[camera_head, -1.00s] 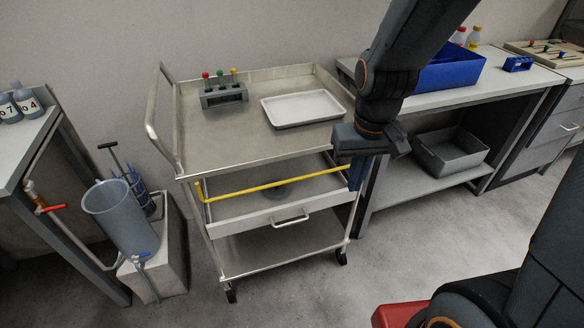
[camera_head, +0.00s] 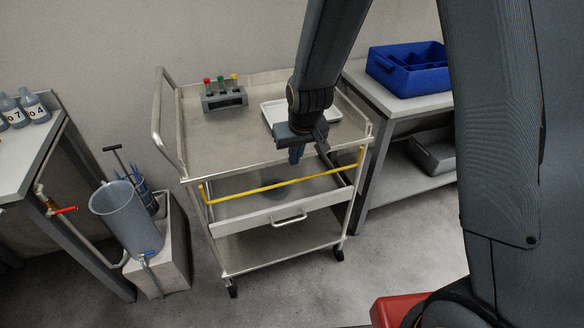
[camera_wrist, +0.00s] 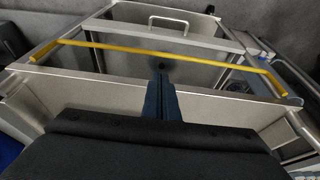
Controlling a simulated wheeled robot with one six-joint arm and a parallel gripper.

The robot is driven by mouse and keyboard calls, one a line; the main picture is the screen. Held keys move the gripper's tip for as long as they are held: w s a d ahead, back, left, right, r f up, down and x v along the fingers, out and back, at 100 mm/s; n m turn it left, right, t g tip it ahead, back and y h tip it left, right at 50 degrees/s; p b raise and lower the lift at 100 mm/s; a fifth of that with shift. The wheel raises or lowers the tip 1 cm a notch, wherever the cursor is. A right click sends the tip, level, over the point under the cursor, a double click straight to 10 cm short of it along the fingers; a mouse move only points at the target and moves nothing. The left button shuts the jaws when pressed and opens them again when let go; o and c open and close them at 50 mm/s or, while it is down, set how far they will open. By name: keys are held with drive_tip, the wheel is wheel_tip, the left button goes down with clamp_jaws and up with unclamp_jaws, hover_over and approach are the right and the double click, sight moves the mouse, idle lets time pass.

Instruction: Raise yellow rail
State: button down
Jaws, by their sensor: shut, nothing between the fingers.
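The yellow rail (camera_head: 283,185) runs across the front of the steel cart (camera_head: 222,160), above the open drawer (camera_head: 240,208). In the wrist view the yellow rail (camera_wrist: 165,55) spans most of the picture, beyond my fingertips, with bent ends. My gripper (camera_head: 296,155) is over the cart's top, behind and above the rail, and apart from it. In the wrist view my gripper's fingers (camera_wrist: 161,85) are together with nothing between them. A round grey object (camera_head: 275,188) lies in the drawer, partly behind the rail.
A white tray (camera_head: 272,112) is partly hidden by my arm on the cart top. A rack with coloured-cap tubes (camera_head: 224,98) stands at its back. A bench with a blue bin (camera_head: 408,72) is right. A grey cylinder (camera_head: 125,218) stands left.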

drive_tip(key=p+x, duration=0.1)
drive_tip(key=x, duration=0.8)
drive_tip(key=shift+w+f, duration=0.15)
drive_tip(key=shift+f, duration=0.2)
